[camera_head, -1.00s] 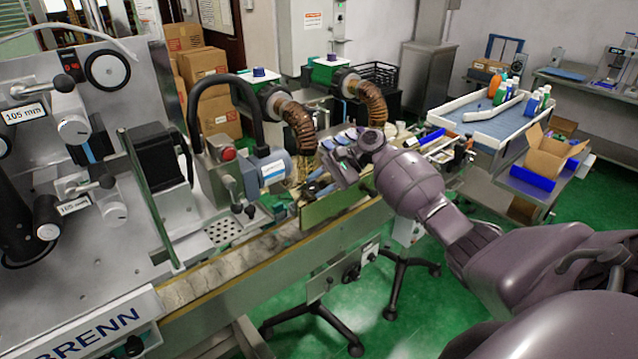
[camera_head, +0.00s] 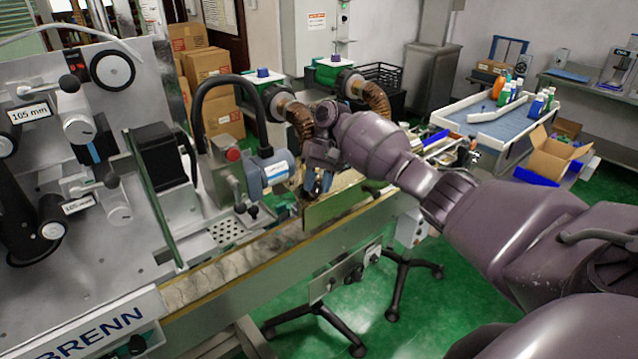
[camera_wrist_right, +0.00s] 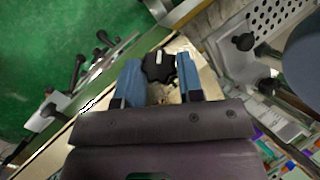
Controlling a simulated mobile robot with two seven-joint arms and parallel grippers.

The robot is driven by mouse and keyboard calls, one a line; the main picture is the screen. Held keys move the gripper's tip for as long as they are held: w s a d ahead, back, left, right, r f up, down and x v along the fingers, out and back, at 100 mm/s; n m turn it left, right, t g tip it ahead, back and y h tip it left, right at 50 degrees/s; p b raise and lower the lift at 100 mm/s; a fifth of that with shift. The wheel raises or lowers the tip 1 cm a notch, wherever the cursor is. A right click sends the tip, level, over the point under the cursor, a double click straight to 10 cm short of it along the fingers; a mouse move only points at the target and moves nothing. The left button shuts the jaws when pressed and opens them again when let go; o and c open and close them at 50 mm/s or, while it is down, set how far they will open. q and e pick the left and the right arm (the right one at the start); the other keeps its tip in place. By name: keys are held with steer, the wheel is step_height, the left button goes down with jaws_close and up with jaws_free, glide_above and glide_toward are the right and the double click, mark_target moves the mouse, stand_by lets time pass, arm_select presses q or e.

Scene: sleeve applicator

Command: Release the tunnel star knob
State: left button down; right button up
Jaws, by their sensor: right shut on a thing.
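The tunnel star knob (camera_wrist_right: 158,66) is a black lobed knob with a small white mark. It shows in the right wrist view between the two blue fingers of my right gripper (camera_wrist_right: 158,78), which is shut on it. In the head view my right gripper (camera_head: 316,184) points down over the conveyor, just behind the greenish panel; the knob is hidden there. My left gripper is in neither view.
A conveyor (camera_head: 205,283) runs past the green panel (camera_head: 345,203). A blue-grey motor (camera_head: 270,168) and a black curved handle stand close left of my gripper. Brown ribbed hoses (camera_head: 299,118) are behind it. Green floor is open at the front right.

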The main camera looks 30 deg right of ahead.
steer(key=n+h, duration=0.2)
steer(key=h, duration=0.1)
steer(key=n+h, duration=0.1)
steer(key=n, duration=0.1)
steer(key=shift+a+g, duration=0.35)
steer(key=shift+g, duration=0.05)
steer(key=shift+h, duration=0.4)
steer(key=shift+f, duration=0.1)
steer(key=o, duration=0.9)
steer(key=v, duration=1.1)
